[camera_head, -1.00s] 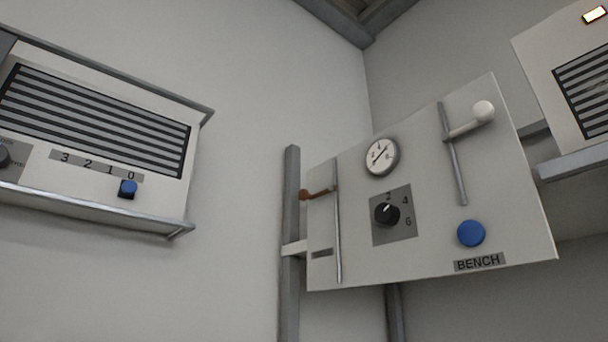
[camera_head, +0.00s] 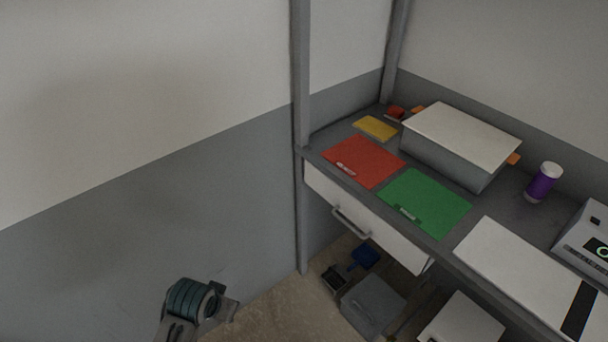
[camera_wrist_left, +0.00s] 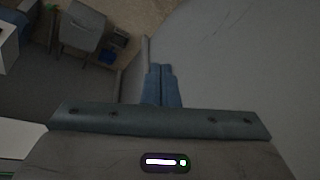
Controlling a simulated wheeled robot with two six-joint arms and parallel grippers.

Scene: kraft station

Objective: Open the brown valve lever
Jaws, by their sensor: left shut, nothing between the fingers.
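The brown valve lever is outside both current views. My left gripper (camera_wrist_left: 160,72) shows in the left wrist view with its two blue-grey fingers together and nothing between them. It points past the bench area toward a plain grey wall and the floor. Part of my left arm shows at the bottom of the head view, beside the grey lower wall. My right gripper is in neither view.
A grey workbench (camera_head: 325,132) on the right carries a red mat (camera_head: 362,160), a green mat (camera_head: 425,203), a lidded box (camera_head: 460,135) and a purple bottle (camera_head: 542,184). A drawer handle (camera_head: 351,222) sticks out in front. The wall at left is bare.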

